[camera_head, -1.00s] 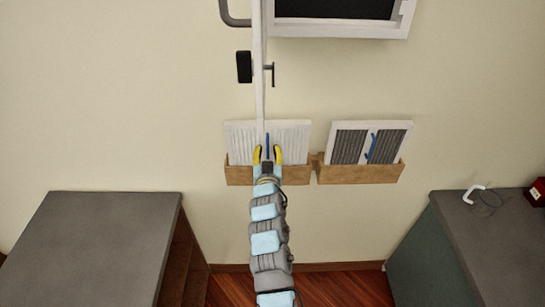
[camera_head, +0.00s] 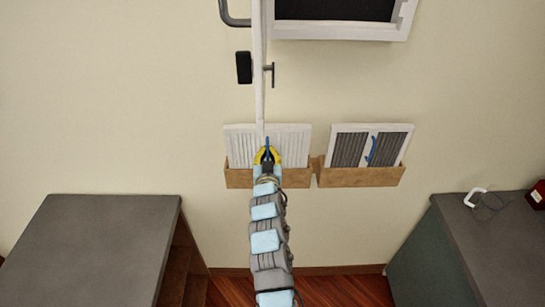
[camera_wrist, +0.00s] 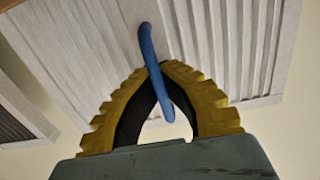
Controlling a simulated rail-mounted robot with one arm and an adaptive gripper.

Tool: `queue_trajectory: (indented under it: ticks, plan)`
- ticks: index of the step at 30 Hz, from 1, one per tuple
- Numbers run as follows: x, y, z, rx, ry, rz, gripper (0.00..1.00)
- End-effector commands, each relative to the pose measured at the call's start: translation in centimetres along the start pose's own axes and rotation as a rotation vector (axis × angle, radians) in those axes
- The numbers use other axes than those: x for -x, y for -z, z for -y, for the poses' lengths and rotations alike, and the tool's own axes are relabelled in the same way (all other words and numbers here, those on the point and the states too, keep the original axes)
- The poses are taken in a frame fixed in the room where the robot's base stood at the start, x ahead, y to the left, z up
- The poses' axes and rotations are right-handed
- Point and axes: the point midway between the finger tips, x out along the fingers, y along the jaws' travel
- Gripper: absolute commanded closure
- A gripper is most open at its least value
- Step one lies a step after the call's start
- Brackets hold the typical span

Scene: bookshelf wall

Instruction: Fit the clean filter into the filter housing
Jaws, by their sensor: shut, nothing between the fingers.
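The clean filter (camera_head: 293,141), white and pleated, stands in a wooden wall holder (camera_head: 238,178) in the head view. Its blue handle (camera_head: 267,142) is at its middle. In the wrist view the clean filter (camera_wrist: 225,40) fills the top, and the blue handle (camera_wrist: 148,48) crosses my fingertips. My gripper (camera_head: 267,150) has its yellow fingers drawn together at the handle. In the wrist view the fingertips (camera_wrist: 166,66) meet with nothing held between them; I cannot tell whether they touch the handle. The filter housing (camera_head: 400,30) is a white frame with a dark opening, partly cut off at the top.
A grey filter (camera_head: 349,149) with a blue handle stands in a second wooden holder (camera_head: 360,177) to the right. A white door-like panel (camera_head: 258,90) hangs above the clean filter. Grey-topped cabinets stand left (camera_head: 110,235) and right (camera_head: 480,235), with open floor between.

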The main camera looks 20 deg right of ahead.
Motion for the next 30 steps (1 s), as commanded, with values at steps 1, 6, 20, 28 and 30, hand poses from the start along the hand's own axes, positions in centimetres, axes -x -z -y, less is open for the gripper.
queue_trajectory:
  ticks: [1, 6, 20, 28, 30]
  plan:
    - [0.0, 0.0, 0.0, 0.000, 0.000, 0.000, 1.00]
    - [0.0, 0.0, 0.0, 0.000, 0.000, 0.000, 1.00]
    - [0.0, 0.7, 0.0, 0.000, 0.000, -0.002, 1.00]
    - [0.0, 1.9, 0.0, 0.001, 0.000, -0.003, 1.00]
    - [0.0, 2.2, 0.0, 0.001, 0.000, -0.004, 1.00]
